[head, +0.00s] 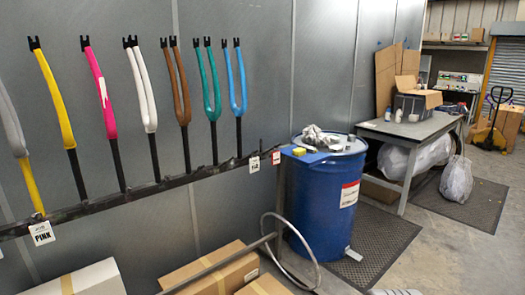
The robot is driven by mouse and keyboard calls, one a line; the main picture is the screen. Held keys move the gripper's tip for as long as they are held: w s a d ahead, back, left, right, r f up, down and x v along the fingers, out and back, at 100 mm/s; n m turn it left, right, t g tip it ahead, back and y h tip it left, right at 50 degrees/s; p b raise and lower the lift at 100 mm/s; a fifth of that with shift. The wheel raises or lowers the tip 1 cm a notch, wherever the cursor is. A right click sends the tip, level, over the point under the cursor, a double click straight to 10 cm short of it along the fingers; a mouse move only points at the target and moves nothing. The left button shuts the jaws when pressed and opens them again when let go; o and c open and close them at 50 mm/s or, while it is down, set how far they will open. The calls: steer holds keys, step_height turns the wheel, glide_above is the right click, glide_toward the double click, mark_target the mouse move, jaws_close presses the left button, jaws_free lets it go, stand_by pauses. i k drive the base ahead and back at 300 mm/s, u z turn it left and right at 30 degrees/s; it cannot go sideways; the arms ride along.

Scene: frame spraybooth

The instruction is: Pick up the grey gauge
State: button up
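I cannot pick out the grey gauge with certainty. A blue drum (322,215) stands in the middle, with several small things on its lid. Among them are a crumpled grey cloth-like thing (318,137), a small yellow block (299,151) and a small dark item (350,142) near the right rim. These are too small to tell whether one is the gauge. My gripper is not in view.
Several coloured bicycle forks hang upright on a dark rail (130,199) at the left. Cardboard boxes (212,270) and a metal hoop (290,250) are below. A workbench (412,126) with boxes stands behind the drum. Floor at the right is mostly clear.

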mark_target(307, 149)
steer(key=u, duration=0.05)
steer(key=i, duration=1)
steer(key=z, duration=0.55)
steer(key=k, duration=1.3)
steer(key=z, duration=0.8)
steer(key=i, duration=2.95)
steer(key=u, duration=1.15)
steer(key=i, duration=0.95)
steer(key=u, duration=0.95)
